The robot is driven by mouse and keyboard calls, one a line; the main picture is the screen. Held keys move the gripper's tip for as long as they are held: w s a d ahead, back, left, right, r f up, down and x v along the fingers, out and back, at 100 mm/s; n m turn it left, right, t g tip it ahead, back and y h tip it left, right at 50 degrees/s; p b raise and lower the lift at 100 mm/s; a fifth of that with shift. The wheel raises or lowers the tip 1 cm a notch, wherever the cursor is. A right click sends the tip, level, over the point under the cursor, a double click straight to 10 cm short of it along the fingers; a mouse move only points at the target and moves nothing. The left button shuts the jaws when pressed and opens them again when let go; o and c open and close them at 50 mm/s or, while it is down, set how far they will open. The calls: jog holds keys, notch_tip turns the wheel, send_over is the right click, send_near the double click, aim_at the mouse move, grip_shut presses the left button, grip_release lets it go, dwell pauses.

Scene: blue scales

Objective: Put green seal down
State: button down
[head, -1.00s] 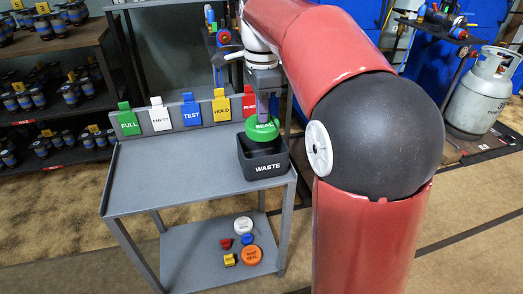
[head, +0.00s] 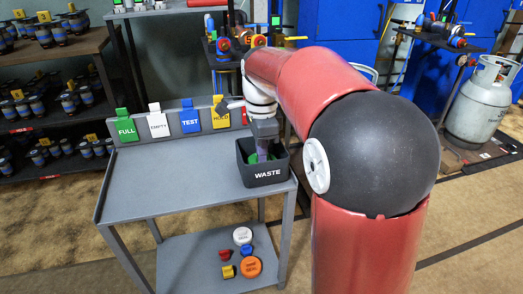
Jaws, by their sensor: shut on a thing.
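My gripper (head: 262,152) reaches down into the black waste bin (head: 268,178) on the grey cart. It is shut on the green seal (head: 253,158), a round green cap. Only a green sliver of the seal shows inside the bin beside my fingers. The bin's front wall hides the lower part of the seal and my fingertips. I cannot tell whether the seal touches the bin's floor.
The grey cart top (head: 180,185) is clear left of the bin. Tags stand along its back: green FULL (head: 125,126), white EMPTY (head: 158,122), blue TEST (head: 190,117), yellow HOLD (head: 220,113). Several caps, including an orange one (head: 251,267), lie on the lower shelf.

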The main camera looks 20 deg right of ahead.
jog(key=c, duration=1.6)
grip_release()
jog(key=shift+f, duration=0.1)
notch_tip(320, 180, up, 12)
jog(key=p, duration=0.3)
jog(key=s+f+n+t, duration=0.2)
jog(key=s+f+n, duration=0.1)
jog(key=s+n, duration=0.3)
jog(key=s+f+n+t, duration=0.1)
jog(key=s+f+n, duration=0.3)
jog(key=s+n, duration=0.2)
jog(key=s+f+n+t, duration=0.2)
jog(key=s+n, duration=0.4)
jog(key=s, duration=0.4)
jog(key=shift+f+t, duration=0.3)
jog(key=shift+f, duration=0.6)
